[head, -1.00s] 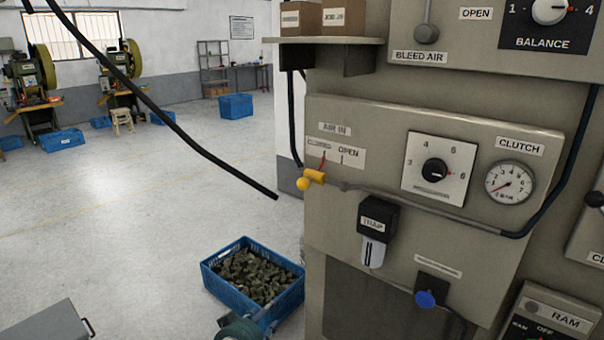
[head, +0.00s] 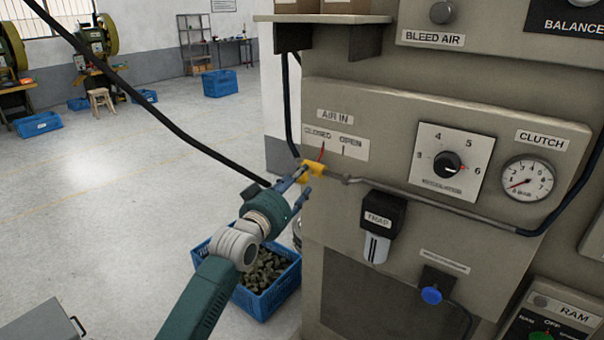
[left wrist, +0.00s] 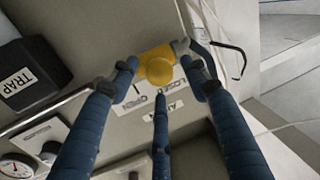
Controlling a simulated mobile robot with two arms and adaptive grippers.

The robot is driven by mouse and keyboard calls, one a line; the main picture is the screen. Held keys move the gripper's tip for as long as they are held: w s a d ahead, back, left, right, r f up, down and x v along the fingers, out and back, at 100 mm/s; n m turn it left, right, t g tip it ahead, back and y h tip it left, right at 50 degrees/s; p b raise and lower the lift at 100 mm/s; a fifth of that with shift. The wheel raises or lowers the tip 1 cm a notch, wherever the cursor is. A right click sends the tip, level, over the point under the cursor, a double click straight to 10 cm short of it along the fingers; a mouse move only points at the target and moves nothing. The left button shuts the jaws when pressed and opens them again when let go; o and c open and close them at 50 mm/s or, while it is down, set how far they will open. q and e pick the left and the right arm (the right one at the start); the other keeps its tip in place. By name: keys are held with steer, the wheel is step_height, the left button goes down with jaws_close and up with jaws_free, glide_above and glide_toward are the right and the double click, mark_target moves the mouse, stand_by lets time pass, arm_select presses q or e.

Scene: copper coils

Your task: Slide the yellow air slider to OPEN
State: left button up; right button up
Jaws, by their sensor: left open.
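The yellow air slider (head: 313,169) sits on the pipe at the panel's left edge, below the AIR IN label (head: 335,117). A red pointer (head: 321,150) above it stands between the CLOSED and OPEN marks, nearer CLOSED. My left gripper (head: 304,182) is at the slider, its fingers open around it. In the left wrist view the slider's round yellow knob (left wrist: 159,70) lies between the blue fingers (left wrist: 160,85); whether they touch it I cannot tell. My right gripper is not in view.
A grey pipe (head: 430,203) runs right from the slider. The TRAP filter (head: 380,225) hangs below it, with the regulator dial (head: 450,163) and CLUTCH gauge (head: 527,184) to the right. A blue crate of parts (head: 268,301) stands on the floor behind my left arm.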

mark_target(302, 176)
arm_select(q)
steer(key=x, duration=0.2)
steer(key=shift+w+d, duration=0.2)
steer(key=shift+w, duration=0.1)
steer(key=shift+w+d, duration=0.1)
steer(key=shift+w, duration=0.15)
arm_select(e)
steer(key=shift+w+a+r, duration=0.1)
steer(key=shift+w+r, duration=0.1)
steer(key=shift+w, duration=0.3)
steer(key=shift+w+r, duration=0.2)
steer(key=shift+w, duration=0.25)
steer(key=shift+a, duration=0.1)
arm_select(q)
steer(key=shift+r, duration=0.1)
jaws_close()
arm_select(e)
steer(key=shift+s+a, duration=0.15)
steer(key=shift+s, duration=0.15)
